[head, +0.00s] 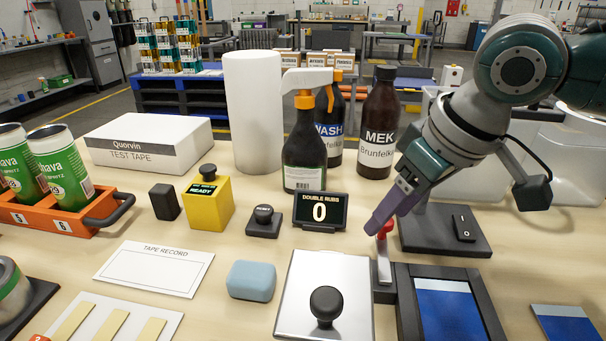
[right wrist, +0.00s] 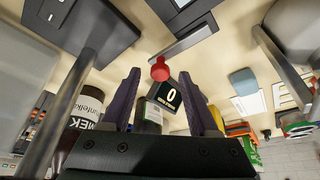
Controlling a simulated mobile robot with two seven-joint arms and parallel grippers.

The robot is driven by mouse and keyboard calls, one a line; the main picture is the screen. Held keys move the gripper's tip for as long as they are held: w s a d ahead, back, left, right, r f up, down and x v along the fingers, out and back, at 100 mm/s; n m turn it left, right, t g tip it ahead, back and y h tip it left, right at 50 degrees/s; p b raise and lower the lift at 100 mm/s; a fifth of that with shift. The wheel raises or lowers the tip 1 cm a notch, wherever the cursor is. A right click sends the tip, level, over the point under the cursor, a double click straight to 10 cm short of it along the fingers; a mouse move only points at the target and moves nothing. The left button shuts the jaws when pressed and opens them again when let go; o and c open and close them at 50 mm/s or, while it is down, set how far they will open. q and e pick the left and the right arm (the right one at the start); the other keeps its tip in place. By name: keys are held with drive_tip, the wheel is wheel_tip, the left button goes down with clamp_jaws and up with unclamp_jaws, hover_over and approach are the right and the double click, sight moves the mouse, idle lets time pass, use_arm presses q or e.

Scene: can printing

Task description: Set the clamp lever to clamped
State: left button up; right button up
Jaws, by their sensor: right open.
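The clamp lever has a red knob (head: 386,229) on a pale metal stem (head: 383,262), at the left edge of a black clamp frame (head: 400,300) holding a blue-and-white panel (head: 450,312). The stem looks roughly upright. My right gripper (head: 376,230) is open and points down beside the knob. In the right wrist view the red knob (right wrist: 160,69) lies between the open fingertips (right wrist: 156,76), with visible space on both sides. I cannot tell whether a finger touches it. My left gripper is out of view.
A metal plate with a black knob (head: 326,303) lies left of the clamp. The rub counter (head: 320,211), reading 0, stands behind it, with the WASH bottle (head: 330,125) and MEK bottle (head: 378,125) farther back. A switch box (head: 445,230) sits beneath my right arm.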

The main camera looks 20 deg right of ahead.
drive_tip(key=shift+w+a+f, duration=0.1)
drive_tip(key=shift+w+f, duration=0.05)
drive_tip(key=shift+f, duration=0.2)
clamp_jaws()
idle(0.3)
idle(0.9)
